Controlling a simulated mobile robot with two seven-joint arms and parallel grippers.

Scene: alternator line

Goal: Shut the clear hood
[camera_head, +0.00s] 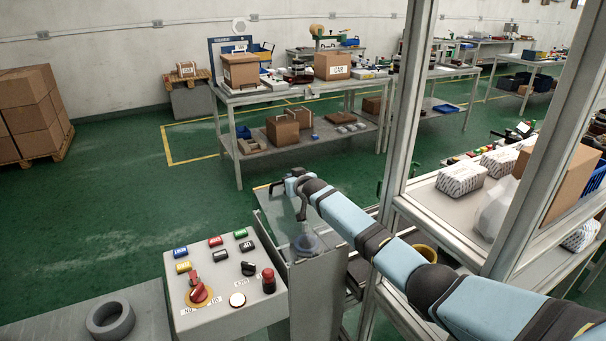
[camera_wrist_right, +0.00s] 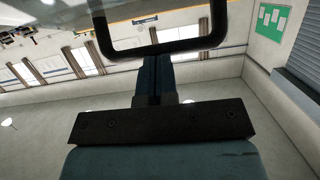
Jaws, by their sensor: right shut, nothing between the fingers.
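The clear hood (camera_head: 340,198) is a faint see-through panel at the grey metal housing beside the button box; its exact angle is hard to tell. My right arm comes in from the right, above the housing. My right gripper (camera_head: 284,186) is at the hood's far upper side, shut and empty. In the right wrist view, its closed fingers (camera_wrist_right: 157,78) point at a dark U-shaped handle (camera_wrist_right: 165,49) and overlap it; whether they touch is unclear. My left gripper is not in view.
A control box (camera_head: 222,288) with coloured buttons and a red knob stands left of the housing. A grey ring (camera_head: 110,320) lies on the grey surface at lower left. A metal frame post (camera_head: 408,110) stands right of the housing.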

